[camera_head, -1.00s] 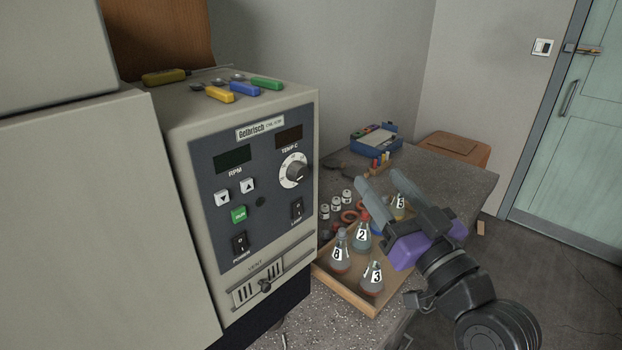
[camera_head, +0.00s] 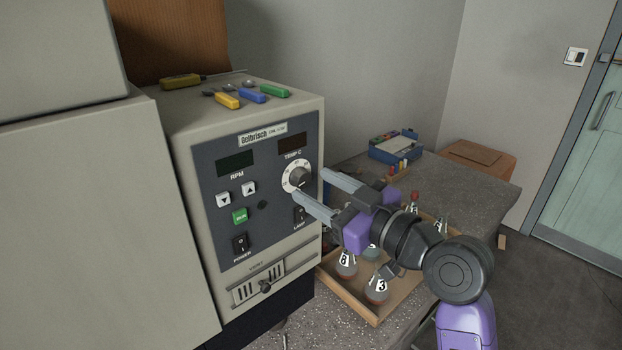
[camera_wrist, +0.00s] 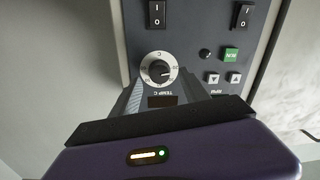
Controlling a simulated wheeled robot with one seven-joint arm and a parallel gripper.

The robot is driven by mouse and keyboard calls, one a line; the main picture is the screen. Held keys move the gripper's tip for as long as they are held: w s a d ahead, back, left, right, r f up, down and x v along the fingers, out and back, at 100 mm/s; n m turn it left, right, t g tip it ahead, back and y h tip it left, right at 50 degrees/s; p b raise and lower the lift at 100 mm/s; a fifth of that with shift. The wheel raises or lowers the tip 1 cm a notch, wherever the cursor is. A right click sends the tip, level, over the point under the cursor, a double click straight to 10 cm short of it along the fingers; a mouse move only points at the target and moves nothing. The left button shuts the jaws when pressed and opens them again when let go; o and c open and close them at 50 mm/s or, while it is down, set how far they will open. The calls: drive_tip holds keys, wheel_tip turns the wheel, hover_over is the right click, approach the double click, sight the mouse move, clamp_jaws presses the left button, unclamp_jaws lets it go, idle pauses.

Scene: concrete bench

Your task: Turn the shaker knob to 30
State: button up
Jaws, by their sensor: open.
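The shaker (camera_head: 180,114) is a beige machine with a dark control panel. Its TEMP C knob (camera_head: 298,178) is a black knob with a pointer on a white numbered dial, under a dark display. The dial also shows in the wrist view (camera_wrist: 158,69), upside down. I cannot read which number the pointer marks. My gripper (camera_head: 309,183) is open and empty, with its two grey fingers pointing at the panel near the knob. In the wrist view the fingers (camera_wrist: 161,95) lie on either side of the knob's column. I cannot tell whether they touch it.
A wooden tray (camera_head: 374,320) with numbered flasks stands on the bench below my arm. The green run button (camera_head: 240,216), power switch (camera_head: 240,244) and lamp switch (camera_head: 300,214) sit close to the knob. Coloured-handled tools (camera_head: 252,95) lie on top of the shaker.

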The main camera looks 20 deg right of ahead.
sight(301, 179)
drive_tip(key=shift+x, duration=1.2)
clamp_jaws()
drive_tip(key=shift+m, duration=0.3)
drive_tip(key=m+p, duration=0.2)
drive_tip(key=m, duration=0.3)
drive_tip(key=shift+m+p, duration=1.05)
drive_tip(key=shift+m, duration=1.15)
drive_tip(key=shift+f, duration=0.1)
